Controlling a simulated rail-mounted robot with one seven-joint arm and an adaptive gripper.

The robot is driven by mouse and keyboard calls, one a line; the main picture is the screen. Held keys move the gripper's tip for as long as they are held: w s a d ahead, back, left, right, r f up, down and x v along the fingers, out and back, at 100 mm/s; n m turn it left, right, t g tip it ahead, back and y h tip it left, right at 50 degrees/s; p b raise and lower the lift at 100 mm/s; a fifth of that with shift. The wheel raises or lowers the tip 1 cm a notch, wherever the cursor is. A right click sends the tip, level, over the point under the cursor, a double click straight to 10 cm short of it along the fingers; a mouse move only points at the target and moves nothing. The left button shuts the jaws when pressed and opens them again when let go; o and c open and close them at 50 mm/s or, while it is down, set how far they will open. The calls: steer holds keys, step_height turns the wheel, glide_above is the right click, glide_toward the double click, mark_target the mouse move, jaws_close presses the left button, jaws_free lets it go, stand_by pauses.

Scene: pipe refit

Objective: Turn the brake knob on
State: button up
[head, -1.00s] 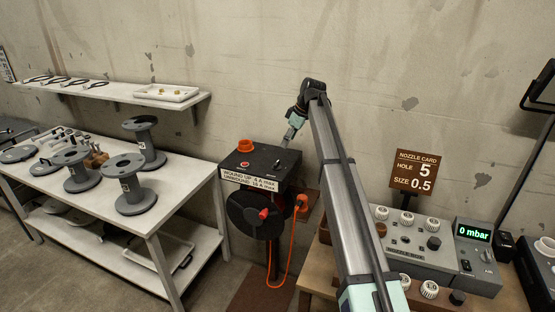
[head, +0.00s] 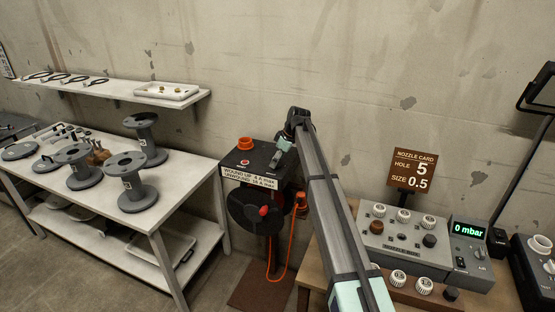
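A black cable-reel box (head: 262,160) stands on a post left of the middle, with a white label about wound and unwound amps on its front. An orange-red round part (head: 245,143) and a small red button (head: 244,162) are on its top. Below it hangs a dark reel drum (head: 245,217) with a red knob (head: 264,211). I cannot tell which part is the brake knob; no label naming it is readable.
An orange cable (head: 291,235) hangs from the reel's right side. A grey nozzle box (head: 400,240) with several knobs and a 0 mbar display stands on a bench at right. A white table (head: 110,215) with grey spools is at left, below a wall shelf (head: 120,97).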

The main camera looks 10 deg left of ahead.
steer(key=c, duration=1.2)
steer(key=shift+o, duration=0.2)
steer(key=m+b, duration=0.1)
steer(key=m+t+b, duration=0.1)
steer(key=m, duration=0.1)
steer(key=shift+s+f, duration=0.15)
steer(key=shift+f, duration=0.05)
steer(key=m+t+h+b, duration=0.1)
steer(key=m, duration=0.1)
steer(key=m+b, duration=0.1)
steer(key=m, duration=0.2)
steer(key=shift+a+r+t+h+b, duration=0.1)
steer(key=shift+a+t+h+b, duration=0.05)
steer(key=shift+t+h+b, duration=0.25)
steer(key=m+h, duration=0.1)
steer(key=m, duration=0.2)
steer(key=m+h+b, duration=0.1)
steer(key=m, duration=0.1)
steer(key=shift+a+m+t, duration=0.1)
steer(key=shift+m+t, duration=0.2)
steer(key=shift+m, duration=0.1)
steer(key=shift+m+h+b, duration=0.7)
steer(key=shift+m+h, duration=0.1)
steer(key=shift+m, duration=1.3)
